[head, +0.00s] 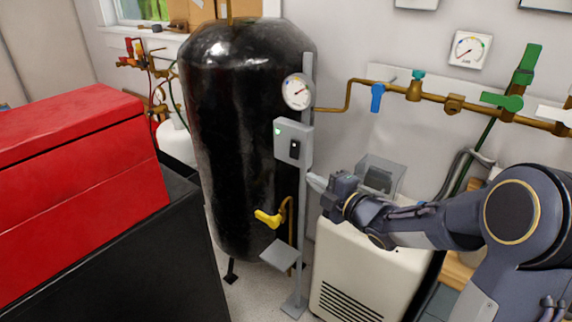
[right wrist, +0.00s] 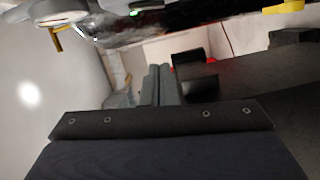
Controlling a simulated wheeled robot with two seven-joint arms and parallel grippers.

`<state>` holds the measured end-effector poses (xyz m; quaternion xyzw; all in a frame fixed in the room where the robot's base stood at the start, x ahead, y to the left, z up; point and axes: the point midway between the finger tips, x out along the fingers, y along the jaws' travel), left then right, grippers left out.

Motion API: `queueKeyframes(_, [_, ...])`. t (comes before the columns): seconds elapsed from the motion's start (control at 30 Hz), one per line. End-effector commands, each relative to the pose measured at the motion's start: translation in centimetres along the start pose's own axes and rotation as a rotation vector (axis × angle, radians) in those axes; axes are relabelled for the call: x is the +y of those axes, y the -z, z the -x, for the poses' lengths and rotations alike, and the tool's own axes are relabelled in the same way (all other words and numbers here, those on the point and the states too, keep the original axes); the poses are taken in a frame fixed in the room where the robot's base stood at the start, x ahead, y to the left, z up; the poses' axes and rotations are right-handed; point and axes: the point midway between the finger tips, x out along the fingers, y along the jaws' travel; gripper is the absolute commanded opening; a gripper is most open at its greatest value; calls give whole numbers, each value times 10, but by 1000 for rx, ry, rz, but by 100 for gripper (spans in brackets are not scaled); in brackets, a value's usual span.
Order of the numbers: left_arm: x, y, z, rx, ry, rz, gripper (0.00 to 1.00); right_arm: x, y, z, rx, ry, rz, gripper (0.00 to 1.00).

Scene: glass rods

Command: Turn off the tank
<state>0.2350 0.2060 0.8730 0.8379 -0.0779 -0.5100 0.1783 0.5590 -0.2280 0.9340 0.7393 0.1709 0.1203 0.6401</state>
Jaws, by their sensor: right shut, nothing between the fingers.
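The black tank (head: 235,140) stands upright in the middle of the head view. A grey control box (head: 303,152) with a small dark switch (head: 294,149) and a lit green light (head: 278,131) is on a grey post in front of it. My right gripper (head: 316,183) is shut and empty, just below and right of the box, apart from it. In the right wrist view its fingers (right wrist: 158,84) are together, and a green light (right wrist: 134,13) shows at the top edge. My left gripper is out of view.
A round gauge (head: 297,91) is above the box. A yellow valve handle (head: 269,218) and grey plate (head: 280,253) are below. A cream machine (head: 350,262) stands under my right arm. A red case (head: 75,180) fills the left. Brass pipes (head: 432,97) run along the wall.

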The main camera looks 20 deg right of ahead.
Motion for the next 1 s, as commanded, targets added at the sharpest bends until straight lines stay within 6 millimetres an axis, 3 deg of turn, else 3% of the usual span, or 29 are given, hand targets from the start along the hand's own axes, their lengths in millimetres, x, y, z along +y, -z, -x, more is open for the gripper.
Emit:
queueKeyframes(0.33, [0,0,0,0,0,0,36,1,1,-1,3,-2,2,0])
queueKeyframes(0.47, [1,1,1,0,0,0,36,0,1,-11,4,0,2,0])
queueKeyframes(0.93, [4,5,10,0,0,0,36,1,2,-104,4,-1,2,0])
queueKeyframes(1.0, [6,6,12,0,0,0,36,2,-15,-104,-3,-2,2,0])
